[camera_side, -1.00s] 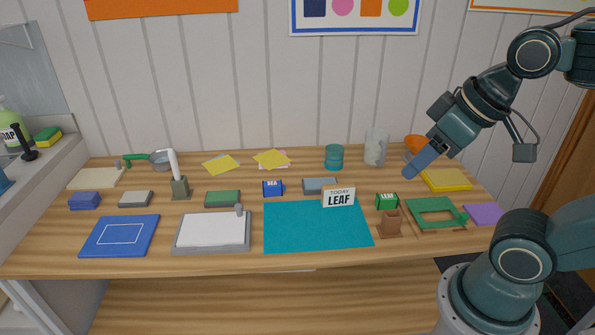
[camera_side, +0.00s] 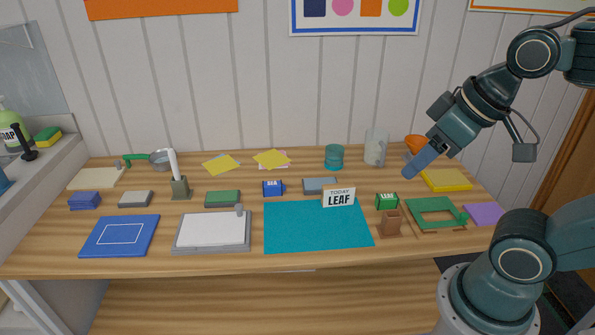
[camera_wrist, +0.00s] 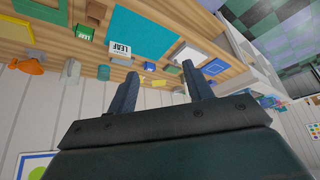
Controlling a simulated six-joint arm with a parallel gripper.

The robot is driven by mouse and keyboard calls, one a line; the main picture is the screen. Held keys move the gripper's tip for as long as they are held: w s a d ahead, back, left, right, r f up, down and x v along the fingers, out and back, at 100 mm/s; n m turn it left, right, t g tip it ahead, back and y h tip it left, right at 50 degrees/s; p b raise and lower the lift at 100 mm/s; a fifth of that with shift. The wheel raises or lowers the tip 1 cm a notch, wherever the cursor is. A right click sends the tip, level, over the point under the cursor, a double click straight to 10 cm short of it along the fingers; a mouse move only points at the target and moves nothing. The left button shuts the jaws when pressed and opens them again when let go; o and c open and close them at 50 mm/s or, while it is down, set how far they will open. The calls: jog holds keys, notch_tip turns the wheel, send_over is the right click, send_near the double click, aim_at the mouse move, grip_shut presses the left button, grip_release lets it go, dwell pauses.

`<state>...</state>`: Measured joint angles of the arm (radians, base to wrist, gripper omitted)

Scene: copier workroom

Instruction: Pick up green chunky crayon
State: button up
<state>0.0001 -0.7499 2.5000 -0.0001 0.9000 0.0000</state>
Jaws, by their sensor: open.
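My gripper (camera_side: 410,172) is raised above the back right of the table, tilted down to the left. In the wrist view its two fingers (camera_wrist: 160,70) stand apart with nothing between them. I cannot surely pick out a green chunky crayon. Green things on the table are a small labelled green box (camera_side: 386,202) right of the teal mat, a green frame (camera_side: 415,216) with a small green piece (camera_side: 462,217) at its right end, and a green block (camera_side: 222,199) on the left. The small green box also shows in the wrist view (camera_wrist: 85,32).
A LEAF sign (camera_side: 339,198) stands on the teal mat (camera_side: 315,230). A brown holder (camera_side: 390,225) is in front of the green box. A clear jar (camera_side: 375,148), orange bowl (camera_side: 415,143) and yellow pad (camera_side: 447,180) lie near my gripper. A clipboard (camera_side: 213,233) is left of the mat.

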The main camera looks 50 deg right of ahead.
jog(key=shift+o, duration=1.3)
jog(key=w+d+f+m+g, duration=0.3)
jog(key=w+d+m+g, duration=0.2)
jog(key=w+d, duration=1.1)
jog(key=w+d+f+m+g+y, duration=0.2)
jog(key=d+f+m+g+y, duration=0.1)
jog(key=d+f, duration=1.4)
jog(key=shift+f+m+g, duration=0.4)
jog(key=shift+f+m, duration=0.2)
jog(key=shift+f, duration=0.25)
jog(key=shift+d, duration=0.1)
